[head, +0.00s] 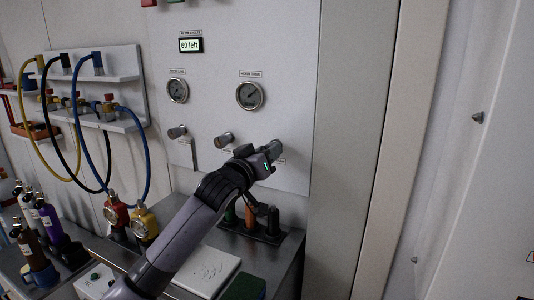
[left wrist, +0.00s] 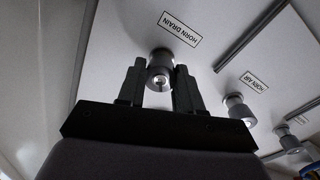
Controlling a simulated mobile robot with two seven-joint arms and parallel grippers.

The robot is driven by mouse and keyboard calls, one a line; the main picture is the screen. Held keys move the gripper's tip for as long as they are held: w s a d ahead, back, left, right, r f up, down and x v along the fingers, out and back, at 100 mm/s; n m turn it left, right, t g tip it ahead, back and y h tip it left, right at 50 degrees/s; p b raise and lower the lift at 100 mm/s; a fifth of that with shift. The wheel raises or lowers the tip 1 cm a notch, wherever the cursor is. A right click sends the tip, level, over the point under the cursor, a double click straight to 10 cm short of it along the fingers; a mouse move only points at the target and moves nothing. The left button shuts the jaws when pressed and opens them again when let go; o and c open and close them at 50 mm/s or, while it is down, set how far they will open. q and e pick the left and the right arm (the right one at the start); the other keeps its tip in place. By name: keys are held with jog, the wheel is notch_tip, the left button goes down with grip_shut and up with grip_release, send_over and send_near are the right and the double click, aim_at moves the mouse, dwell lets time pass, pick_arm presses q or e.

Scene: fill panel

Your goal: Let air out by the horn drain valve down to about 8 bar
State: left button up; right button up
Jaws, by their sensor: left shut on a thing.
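The horn drain valve is a round metal knob (left wrist: 160,70) below the label "HORN DRAIN" (left wrist: 179,29) in the left wrist view. In the head view the knob (head: 275,147) sits at the lower right of the white panel. My left gripper (left wrist: 158,85) is shut on this knob, one dark finger on each side. In the head view the left gripper (head: 266,160) reaches up to it from below. The larger round gauge (head: 249,95) is above and left of the knob; its reading is too small to tell. My right gripper is not in view.
A smaller gauge (head: 177,90) and two other knobs (head: 224,140) (head: 177,132) are on the panel. A display (head: 190,45) reads "60 left". Bottles, hand gauges (head: 145,222) and a dark holder (head: 262,232) stand on the counter below. Hoses (head: 80,120) hang at left.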

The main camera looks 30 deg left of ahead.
pick_arm(q)
jog(key=o, duration=1)
jog(key=shift+s+f+b, duration=0.15)
jog(key=shift+s+b, duration=0.55)
jog(key=shift+s, duration=2.9)
